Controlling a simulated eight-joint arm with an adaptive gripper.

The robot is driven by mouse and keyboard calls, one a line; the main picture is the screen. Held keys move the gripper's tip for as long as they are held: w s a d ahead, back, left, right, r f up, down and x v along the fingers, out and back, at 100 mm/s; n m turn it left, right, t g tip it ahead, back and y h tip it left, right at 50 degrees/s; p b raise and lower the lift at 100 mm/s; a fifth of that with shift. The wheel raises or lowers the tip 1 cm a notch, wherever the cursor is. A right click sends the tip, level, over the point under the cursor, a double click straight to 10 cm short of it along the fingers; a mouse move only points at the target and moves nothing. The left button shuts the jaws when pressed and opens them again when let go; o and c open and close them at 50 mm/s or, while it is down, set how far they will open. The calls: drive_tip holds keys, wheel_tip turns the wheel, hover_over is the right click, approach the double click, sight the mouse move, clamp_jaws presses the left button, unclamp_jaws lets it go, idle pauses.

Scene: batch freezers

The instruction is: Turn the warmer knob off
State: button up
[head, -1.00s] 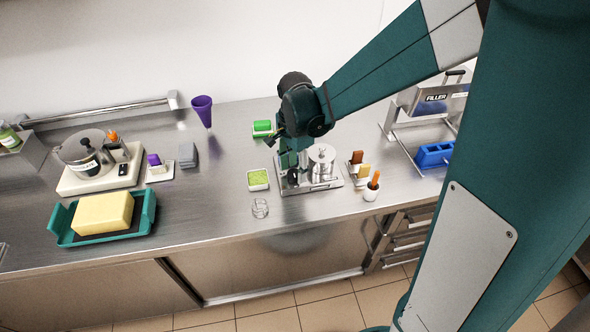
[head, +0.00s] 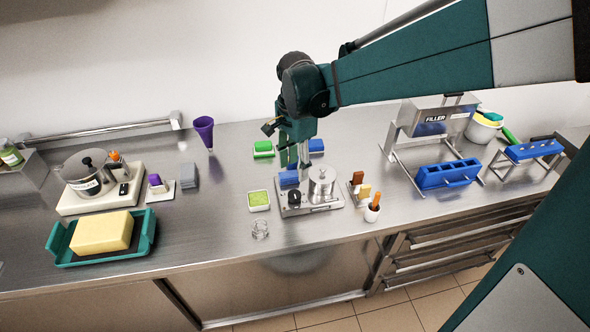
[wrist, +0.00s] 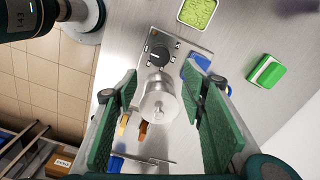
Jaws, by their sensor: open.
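The warmer is a flat metal plate (head: 311,209) on the counter with a round black knob (head: 294,197) at its left and a lidded silver pot (head: 321,183) at its right. The knob (wrist: 157,56) shows clear in the wrist view, with marks around it; I cannot read its setting. The pot (wrist: 158,101) lies between my fingers in that picture. My gripper (wrist: 160,82) is open and empty, its green fingers spread. In the head view it hangs just above and behind the warmer, apart from the knob.
A blue block (head: 289,179) sits behind the knob, close to the warmer. A white cup (head: 372,213) and small coloured pieces stand to the right.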

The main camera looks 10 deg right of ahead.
sight(294, 195)
drive_tip(key=shift+r, duration=0.2)
drive_tip(key=shift+p, duration=0.35)
drive_tip(key=f+n+p, duration=0.1)
drive_tip(key=n+p, duration=0.2)
drive_tip(key=f+n+p, duration=0.1)
drive_tip(key=n+p, duration=0.2)
drive_tip(key=n, duration=0.1)
drive_tip(key=f+n+p, duration=0.1)
drive_tip(key=n+p, duration=0.2)
drive_tip(key=shift+s+a+f+n, duration=0.25)
drive_tip(key=shift+s+f+n, duration=0.05)
drive_tip(key=shift+f+n, duration=0.1)
drive_tip(key=shift+f, duration=0.1)
drive_tip(key=shift+f, duration=0.2)
drive_tip(key=shift+f, duration=3.7)
drive_tip(key=shift+c, duration=0.6)
